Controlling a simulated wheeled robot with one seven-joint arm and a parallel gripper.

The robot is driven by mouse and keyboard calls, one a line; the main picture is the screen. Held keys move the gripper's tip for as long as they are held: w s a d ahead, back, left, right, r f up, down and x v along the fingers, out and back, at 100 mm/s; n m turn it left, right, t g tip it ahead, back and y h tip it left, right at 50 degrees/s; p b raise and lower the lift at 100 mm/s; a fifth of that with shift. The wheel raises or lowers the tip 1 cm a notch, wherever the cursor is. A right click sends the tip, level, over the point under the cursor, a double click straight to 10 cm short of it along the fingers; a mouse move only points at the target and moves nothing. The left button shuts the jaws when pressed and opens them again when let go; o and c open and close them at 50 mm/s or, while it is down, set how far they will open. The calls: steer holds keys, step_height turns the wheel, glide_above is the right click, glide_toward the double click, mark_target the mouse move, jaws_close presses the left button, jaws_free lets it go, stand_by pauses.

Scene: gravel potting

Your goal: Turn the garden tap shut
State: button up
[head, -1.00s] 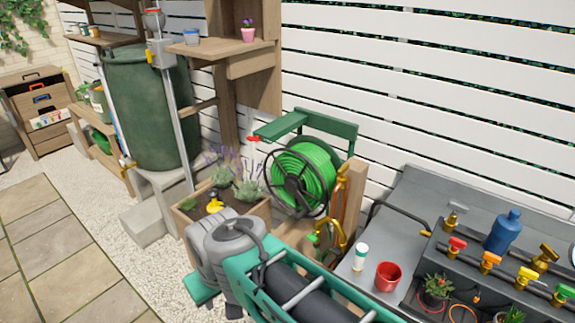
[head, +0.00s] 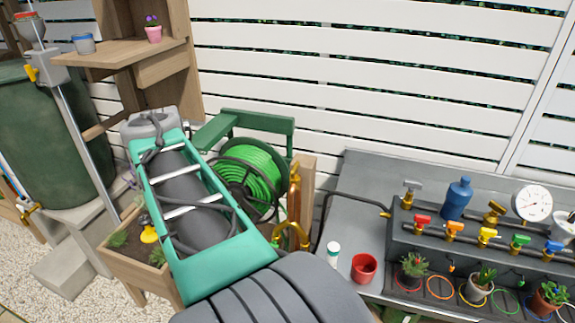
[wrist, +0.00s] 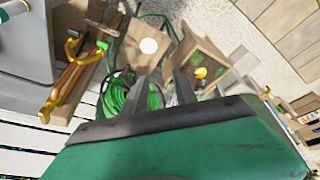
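A brass swan-neck tap (head: 291,236) stands on a wooden post (head: 300,195) beside the green hose reel; my arm covers its lower part in the head view. In the wrist view the post (wrist: 75,88) is at upper left, with brass and yellow fittings (wrist: 73,47) on it. Whether the tap is open or shut cannot be told. My gripper (wrist: 204,82) shows two dark fingers apart with nothing held between them, well to the right of the post in that view. In the head view my arm hides the fingers.
The green hose reel (head: 246,172) stands close by, and a planter (head: 112,262) with a yellow item (head: 148,230) is left of it.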

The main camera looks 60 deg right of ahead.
steer(key=s+d+r+m+g+h, duration=0.1)
steer(key=s+d+r+m, duration=0.2)
steer(key=d, duration=0.6)
steer(key=s+d+r+m, duration=0.1)
steer(key=s+d+m, duration=0.2)
steer(key=s+d, duration=0.35)
steer(key=m+g, duration=0.1)
steer(key=m, duration=0.1)
glide_toward(295, 167)
steer(key=f, duration=0.1)
steer(key=shift+h, duration=0.3)
steer(key=b+x, duration=0.1)
steer(key=x, duration=0.6)
steer(key=shift+f, duration=0.15)
steer(key=shift+d+f, duration=0.1)
steer(key=shift+f, duration=0.05)
steer(key=shift+c, duration=0.4)
jaws_close()
